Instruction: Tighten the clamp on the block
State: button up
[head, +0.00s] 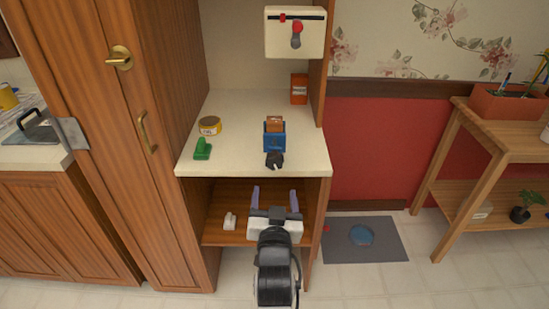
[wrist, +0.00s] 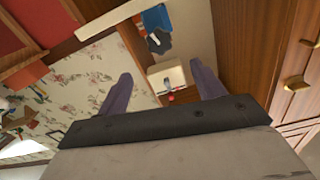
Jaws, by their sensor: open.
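The clamp (head: 274,142) is a blue body with a dark knob (head: 274,159) at its front, standing on the white counter near its front edge. The brown block (head: 275,123) sits in the top of the clamp; whether the jaws touch it is too small to tell. In the wrist view the clamp (wrist: 156,18) is at the top, with its dark knob (wrist: 158,40) below it; the block is not clear there. My gripper (head: 275,198) is open and empty, in front of and below the counter edge, roughly in line with the knob. Its fingers also show in the wrist view (wrist: 160,73).
On the counter (head: 235,160) are a yellow tin (head: 209,126), a green object (head: 202,149) and an orange box (head: 299,89). A white panel with a red-knobbed lever (head: 296,36) hangs above. A lower shelf holds a small white object (head: 230,221). A tall wooden cabinet (head: 160,130) stands left.

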aim_at(275, 163)
jog(key=w+n, duration=0.1)
jog(key=w, duration=0.6)
jog(key=w+n, duration=0.2)
jog(key=w, duration=0.4)
jog(key=shift+w, duration=0.4)
jog(key=c, duration=1)
jog(key=shift+m, duration=0.3)
